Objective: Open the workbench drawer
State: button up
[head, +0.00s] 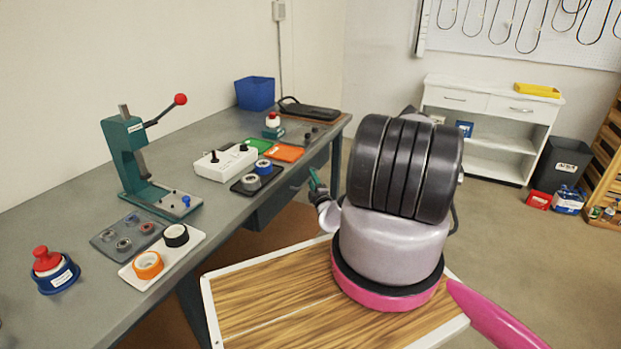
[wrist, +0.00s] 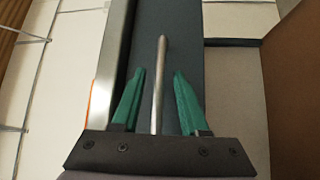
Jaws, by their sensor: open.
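The grey workbench (head: 95,215) runs along the left wall in the head view. Its dark drawer (head: 268,208) sits under the bench top, and its front fills the middle of the wrist view (wrist: 190,30). A slim metal bar handle (wrist: 158,85) stands out from the drawer front. My gripper (head: 314,178) has green fingers and is beside the bench's front edge. In the wrist view my gripper (wrist: 160,73) is open, with one finger on each side of the handle and gaps on both sides. My arm hides part of the drawer front in the head view.
A green press (head: 135,165), a white switch box (head: 225,162), trays with rings and a blue bin (head: 255,93) stand on the bench top. A white cabinet (head: 490,130) and a dark bin (head: 560,163) are at the back right. The floor between is clear.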

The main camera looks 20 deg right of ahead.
jog(key=shift+w+d+r, duration=0.1)
jog(key=shift+w, duration=0.75)
grip_shut()
dwell(0.9)
